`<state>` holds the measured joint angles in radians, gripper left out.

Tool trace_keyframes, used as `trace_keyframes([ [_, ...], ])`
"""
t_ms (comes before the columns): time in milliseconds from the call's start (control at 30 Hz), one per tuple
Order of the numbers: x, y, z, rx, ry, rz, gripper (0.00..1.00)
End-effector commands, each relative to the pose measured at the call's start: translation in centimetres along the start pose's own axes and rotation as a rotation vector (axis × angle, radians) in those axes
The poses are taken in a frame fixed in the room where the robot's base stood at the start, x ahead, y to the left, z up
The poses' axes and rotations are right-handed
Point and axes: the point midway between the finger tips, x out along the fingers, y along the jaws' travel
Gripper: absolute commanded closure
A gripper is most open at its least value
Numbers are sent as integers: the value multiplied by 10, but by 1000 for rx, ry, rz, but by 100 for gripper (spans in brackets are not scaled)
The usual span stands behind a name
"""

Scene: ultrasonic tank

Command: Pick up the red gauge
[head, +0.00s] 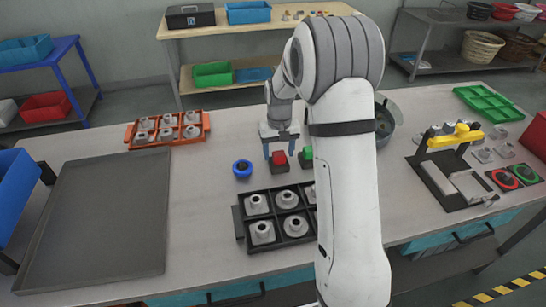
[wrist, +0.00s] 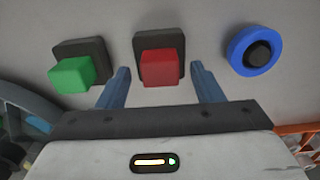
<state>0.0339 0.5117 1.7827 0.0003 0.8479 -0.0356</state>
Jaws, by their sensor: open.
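The red gauge (head: 278,158) is a red block on a dark square base, standing on the table near its middle. In the wrist view the red gauge (wrist: 162,68) sits between the two blue fingers. My gripper (head: 279,151) is open and points down over it, with one finger on each side and a visible gap to the red block. The wrist view also shows my gripper (wrist: 160,85) empty. I cannot tell exactly how low the fingertips are beside the block.
A green block on a dark base (wrist: 73,72) and a blue ring with a dark centre (wrist: 256,53) flank the gauge closely. A black tray of metal parts (head: 241,222) lies in front. An orange tray (head: 127,137) stands at back left. A large grey tray (head: 95,225) lies left.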

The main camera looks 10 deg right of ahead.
Motion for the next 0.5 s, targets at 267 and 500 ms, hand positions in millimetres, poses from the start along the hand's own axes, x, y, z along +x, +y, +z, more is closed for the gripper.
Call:
trace_keyframes([
  [267,11,0,0,1,3,0,40],
  [500,11,0,0,1,3,0,53],
])
